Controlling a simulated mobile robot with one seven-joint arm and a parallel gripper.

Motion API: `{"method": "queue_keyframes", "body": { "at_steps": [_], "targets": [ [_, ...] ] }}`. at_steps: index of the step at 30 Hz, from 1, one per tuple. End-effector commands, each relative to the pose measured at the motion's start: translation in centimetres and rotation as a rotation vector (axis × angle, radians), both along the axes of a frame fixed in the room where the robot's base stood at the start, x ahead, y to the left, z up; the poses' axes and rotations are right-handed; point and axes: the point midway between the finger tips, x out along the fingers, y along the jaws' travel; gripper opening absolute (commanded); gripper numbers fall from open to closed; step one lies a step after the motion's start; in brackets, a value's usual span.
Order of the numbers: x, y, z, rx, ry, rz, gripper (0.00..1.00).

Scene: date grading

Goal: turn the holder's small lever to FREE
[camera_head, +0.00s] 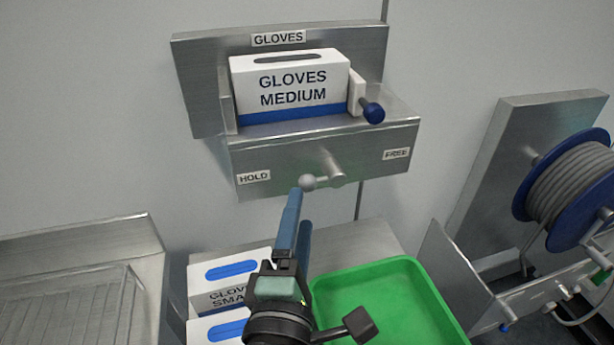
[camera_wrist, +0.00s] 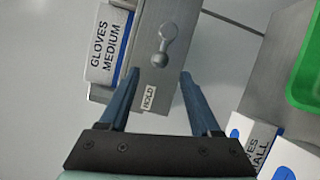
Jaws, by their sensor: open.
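The small lever (camera_head: 322,181) is on the front face of the steel glove holder (camera_head: 290,163). Its round knob points left, towards the HOLD label (camera_head: 254,177); the FREE label (camera_head: 396,154) is on the right. In the wrist view the lever (camera_wrist: 164,45) lies ahead, its knob near the gap between my fingertips. My gripper (camera_head: 300,207) is open and empty just below the knob; in the wrist view its blue fingers (camera_wrist: 160,73) stand apart on either side. Whether a finger touches the knob cannot be told.
A GLOVES MEDIUM box (camera_head: 290,80) sits in the holder beside a blue-knobbed clamp (camera_head: 372,112). Below are white glove boxes (camera_head: 205,297) and a green tray (camera_head: 400,290). A hose reel (camera_head: 567,185) is at right. The wall around the holder is clear.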

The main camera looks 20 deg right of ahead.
Motion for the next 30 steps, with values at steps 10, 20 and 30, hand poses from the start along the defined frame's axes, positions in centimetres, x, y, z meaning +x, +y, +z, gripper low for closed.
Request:
{"method": "queue_keyframes", "body": {
  "at_steps": [10,20,30],
  "targets": [
    [5.8,-2.4,0.4,0.001,-0.002,-0.001,0.64],
    [7.2,-2.9,0.3,0.003,-0.001,0.001,0.64],
    [7.2,-2.9,0.3,0.002,-0.001,0.001,0.35]
  ]
}}
